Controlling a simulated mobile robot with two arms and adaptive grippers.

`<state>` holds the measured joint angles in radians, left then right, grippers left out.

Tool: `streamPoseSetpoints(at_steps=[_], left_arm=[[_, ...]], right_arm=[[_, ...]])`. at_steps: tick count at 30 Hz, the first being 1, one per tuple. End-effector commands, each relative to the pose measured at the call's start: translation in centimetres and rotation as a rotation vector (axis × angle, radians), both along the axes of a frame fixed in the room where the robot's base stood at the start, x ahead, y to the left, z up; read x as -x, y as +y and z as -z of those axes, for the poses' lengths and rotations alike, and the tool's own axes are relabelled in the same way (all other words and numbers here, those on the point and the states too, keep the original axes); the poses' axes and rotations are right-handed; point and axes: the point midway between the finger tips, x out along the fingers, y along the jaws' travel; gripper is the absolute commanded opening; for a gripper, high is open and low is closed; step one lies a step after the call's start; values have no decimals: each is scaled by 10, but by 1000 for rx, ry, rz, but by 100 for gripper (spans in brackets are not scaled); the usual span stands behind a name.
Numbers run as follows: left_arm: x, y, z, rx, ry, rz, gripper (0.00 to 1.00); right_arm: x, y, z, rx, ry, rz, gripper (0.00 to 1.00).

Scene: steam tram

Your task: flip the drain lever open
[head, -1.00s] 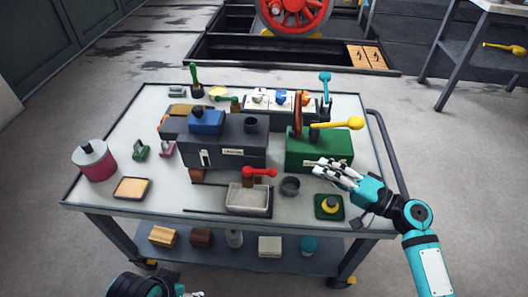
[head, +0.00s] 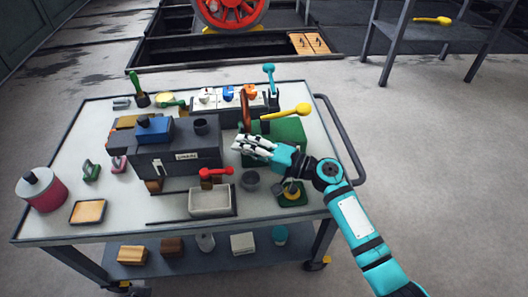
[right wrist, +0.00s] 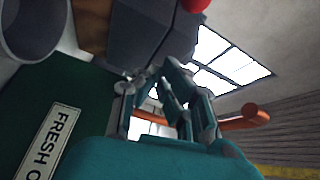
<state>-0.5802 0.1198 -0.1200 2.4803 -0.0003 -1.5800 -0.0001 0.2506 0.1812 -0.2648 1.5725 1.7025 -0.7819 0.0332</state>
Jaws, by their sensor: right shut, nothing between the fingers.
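The red lever (head: 216,171) sits on a brown block at the front of the dark grey box (head: 180,165), above a grey tray (head: 210,202). Its arm lies roughly level, with a red ball at the right end. I take it for the drain lever; a small label is on the box above it. A red ball (right wrist: 195,4) shows at the top edge of the right wrist view. My right gripper (head: 240,148) is shut and empty, up and right of the red lever and apart from it, in front of the green box (head: 288,130). My left gripper is out of view.
The green box carries a yellow lever (head: 290,111) and an orange lever (head: 246,108). A red pot (head: 42,190) stands at the trolley's left.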

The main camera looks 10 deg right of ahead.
Motion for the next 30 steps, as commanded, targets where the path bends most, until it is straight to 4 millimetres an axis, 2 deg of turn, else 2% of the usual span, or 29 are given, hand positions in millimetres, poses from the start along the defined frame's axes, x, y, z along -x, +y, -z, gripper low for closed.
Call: streamPoseSetpoints(at_steps=[4,9,14,27,30], left_arm=[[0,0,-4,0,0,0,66],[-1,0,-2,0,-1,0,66],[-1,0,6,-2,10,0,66],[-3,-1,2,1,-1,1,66],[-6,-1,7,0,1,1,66]], right_arm=[[20,7,4,2,2,-1,0],[34,9,7,1,0,1,0],[37,10,8,1,0,1,0],[39,12,7,-1,0,16,0],[41,15,7,-1,1,35,0]])
